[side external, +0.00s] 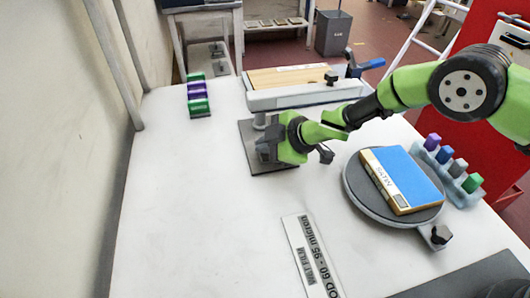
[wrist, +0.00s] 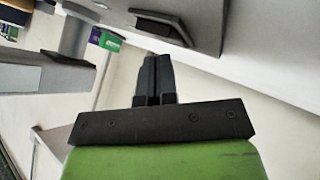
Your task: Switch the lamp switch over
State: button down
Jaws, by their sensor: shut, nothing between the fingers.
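My gripper (side external: 264,150) is low over the dark base plate (side external: 272,170) of the lamp stand, close to the stand's post. In the wrist view its two black fingers (wrist: 156,62) are shut together and empty. A grey piece with a dark raised rectangular part (wrist: 161,24), perhaps the lamp switch, shows beyond the fingertips; which way it is set I cannot tell. A gap to the fingers seems to show. In the side view my gripper hides that spot. The pale lamp bar (side external: 305,94) sits on top of the post (wrist: 75,36).
A wooden board (side external: 290,77) lies behind the lamp bar. A round turntable (side external: 358,190) carries a blue-topped panel (side external: 408,175), right of my gripper. Coloured blocks stand at the right edge and far left (side external: 197,92). A labelled strip (side external: 312,260) lies in front. The left table is clear.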

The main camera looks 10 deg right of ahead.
jog(key=shift+d+r, duration=0.1)
jog(key=shift+r, duration=0.55)
jog(key=shift+r, duration=0.1)
jog(key=shift+d+r, duration=0.15)
jog(key=shift+r, duration=1.05)
jog(key=shift+d+r, duration=0.15)
jog(key=shift+r, duration=1.05)
